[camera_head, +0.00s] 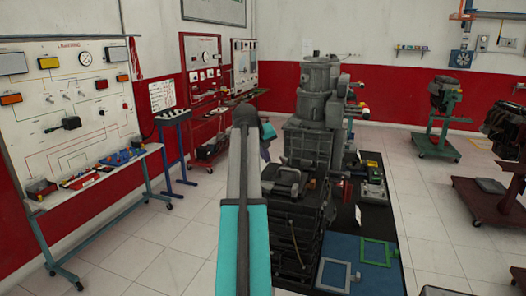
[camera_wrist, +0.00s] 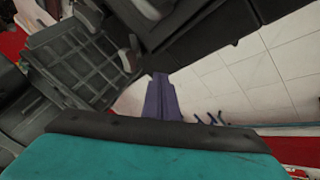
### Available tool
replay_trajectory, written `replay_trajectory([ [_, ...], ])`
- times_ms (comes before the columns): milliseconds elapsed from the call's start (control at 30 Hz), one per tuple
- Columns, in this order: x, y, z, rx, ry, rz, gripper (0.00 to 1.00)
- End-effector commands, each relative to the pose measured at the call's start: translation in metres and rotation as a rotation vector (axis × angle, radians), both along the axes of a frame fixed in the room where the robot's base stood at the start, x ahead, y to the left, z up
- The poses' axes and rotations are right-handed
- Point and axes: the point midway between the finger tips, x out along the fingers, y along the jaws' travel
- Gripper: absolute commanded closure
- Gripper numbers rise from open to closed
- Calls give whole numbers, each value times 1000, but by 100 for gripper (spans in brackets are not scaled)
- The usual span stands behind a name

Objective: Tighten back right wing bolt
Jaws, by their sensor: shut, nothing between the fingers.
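A dark grey engine unit (camera_head: 293,205) stands in the middle of the head view. A ribbed grey plate on it (camera_wrist: 80,62) fills the upper left of the wrist view. Small upright lugs, which may be wing bolts, stand near its edge, one at the plate's right corner (camera_wrist: 129,60) and one at the top (camera_wrist: 152,9). I cannot tell which is the back right wing bolt. My purple gripper (camera_wrist: 161,80) is shut and empty, its tips appearing just below and right of the corner lug. I see no clear contact. In the head view my gripper is not clearly visible.
A black bench top (camera_head: 345,215) lies right of the engine, with a green frame (camera_head: 376,252) and a grey frame (camera_head: 333,275) on a blue mat. A trainer board (camera_head: 75,95) stands at the left. Tiled floor (camera_head: 170,250) is clear between.

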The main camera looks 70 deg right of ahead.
Motion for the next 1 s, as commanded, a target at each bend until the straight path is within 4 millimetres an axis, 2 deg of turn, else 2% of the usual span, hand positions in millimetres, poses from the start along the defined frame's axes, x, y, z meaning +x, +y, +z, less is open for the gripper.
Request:
replay_trajectory([
  [200, -17, -20, 0, 1, -1, -2, 100],
  [400, -26, -30, -2, 1, -1, -1, 100],
  [733, -27, -31, -3, 1, -1, 0, 100],
  [767, -27, -22, -4, 0, 0, 2, 100],
  [1000, -29, -32, -3, 1, 0, -10, 100],
])
